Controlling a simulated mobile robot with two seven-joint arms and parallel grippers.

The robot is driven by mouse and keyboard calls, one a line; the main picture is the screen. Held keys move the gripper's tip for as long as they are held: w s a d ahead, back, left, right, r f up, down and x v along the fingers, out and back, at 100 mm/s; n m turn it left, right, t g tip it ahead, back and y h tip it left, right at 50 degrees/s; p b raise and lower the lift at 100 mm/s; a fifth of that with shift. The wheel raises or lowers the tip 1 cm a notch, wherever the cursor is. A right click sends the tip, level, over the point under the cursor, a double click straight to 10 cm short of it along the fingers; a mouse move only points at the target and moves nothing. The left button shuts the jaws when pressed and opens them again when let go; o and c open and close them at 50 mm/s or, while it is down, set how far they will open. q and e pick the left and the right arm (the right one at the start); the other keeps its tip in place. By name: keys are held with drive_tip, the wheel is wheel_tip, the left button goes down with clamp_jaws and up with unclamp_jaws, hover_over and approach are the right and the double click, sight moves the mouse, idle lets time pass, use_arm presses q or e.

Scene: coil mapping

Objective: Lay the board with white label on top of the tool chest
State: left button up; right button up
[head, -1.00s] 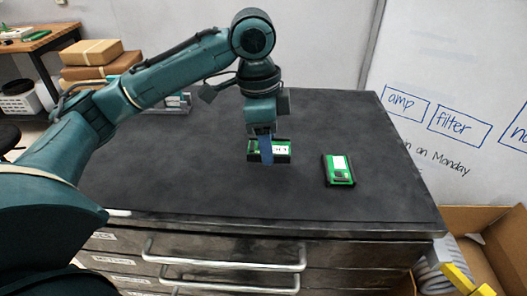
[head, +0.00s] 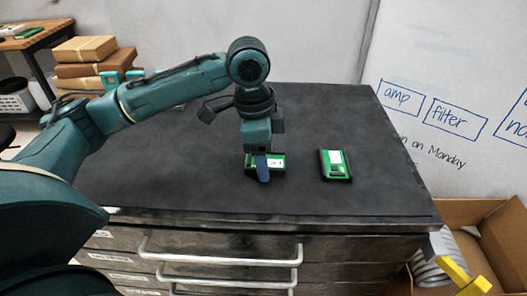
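A green board with a white label (head: 277,162) in a dark frame is at my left gripper (head: 263,168), over the middle of the tool chest's (head: 180,185) dark top. The blue finger crosses the front of the board, and the gripper looks shut on it. The board looks level and low over the top; I cannot tell whether it touches. A second green board (head: 335,165), also with a white patch, lies on the top to the right, apart from the first. My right gripper is not in view.
An open cardboard box (head: 490,213) with a grey coil (head: 436,275) and a yellow piece (head: 462,277) stands right of the chest. Stacked brown boxes (head: 84,50) are behind at the left.

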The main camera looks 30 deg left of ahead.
use_arm(q)
drive_tip(key=shift+o, duration=0.4)
wheel_tip(320, 180, up, 12)
drive_tip(key=a, duration=0.1)
drive_tip(key=shift+s+a+r+p, duration=0.15)
drive_tip(key=shift+s+p, duration=0.15)
drive_tip(key=shift+p, duration=0.05)
idle(0.4)
